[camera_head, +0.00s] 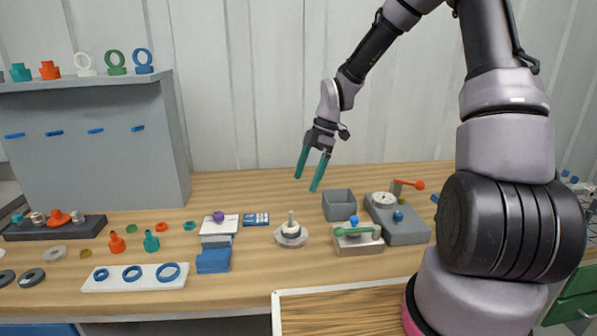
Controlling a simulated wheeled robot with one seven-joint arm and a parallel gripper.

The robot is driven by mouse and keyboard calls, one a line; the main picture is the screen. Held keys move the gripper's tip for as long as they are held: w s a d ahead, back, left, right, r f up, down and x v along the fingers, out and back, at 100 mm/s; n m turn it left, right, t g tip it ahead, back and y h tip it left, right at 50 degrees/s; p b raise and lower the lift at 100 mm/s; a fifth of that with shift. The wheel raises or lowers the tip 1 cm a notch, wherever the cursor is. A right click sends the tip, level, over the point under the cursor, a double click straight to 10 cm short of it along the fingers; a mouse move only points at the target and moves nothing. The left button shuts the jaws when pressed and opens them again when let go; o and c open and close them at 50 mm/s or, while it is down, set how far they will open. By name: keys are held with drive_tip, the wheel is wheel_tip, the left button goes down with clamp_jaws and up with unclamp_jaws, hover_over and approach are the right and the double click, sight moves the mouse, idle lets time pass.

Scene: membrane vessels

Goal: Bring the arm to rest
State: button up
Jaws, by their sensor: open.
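My gripper (310,184) is open, with its two teal fingers apart and pointing down. It hangs above the back middle of the wooden workbench (250,185), with nothing between its fingers. My arm comes down to it from the upper right, bent at a joint above the frame's top edge. The gripper appears clear of the objects on the bench. The large arm links fill the right side and hide part of the bench there.
Below the gripper are a grey open box (338,206) and a round white fixture (291,236). A grey gauge block (405,231) with an orange-handled valve stands to the right. A white plate with blue rings (135,276) and a grey panel (95,150) are at left.

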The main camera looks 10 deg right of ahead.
drive_tip(key=s+d+r+m+t+h, duration=0.1)
drive_tip(key=s+d+r+m+t, duration=0.2)
drive_tip(key=r+m, duration=0.4)
drive_tip(key=s+d+r+m+t+h, duration=0.1)
drive_tip(key=s+d+r+m+h, duration=0.15)
drive_tip(key=d+r+m, duration=0.5)
drive_tip(key=s+d+r+m+t+y, duration=0.1)
drive_tip(key=s+d+r+m+t, duration=0.2)
drive_tip(key=s+r+m, duration=0.9)
drive_tip(key=shift+s+d+r+t, duration=0.25)
drive_tip(key=shift+s+t, duration=0.4)
drive_tip(key=shift+t, duration=0.35)
drive_tip(key=shift+y, duration=0.25)
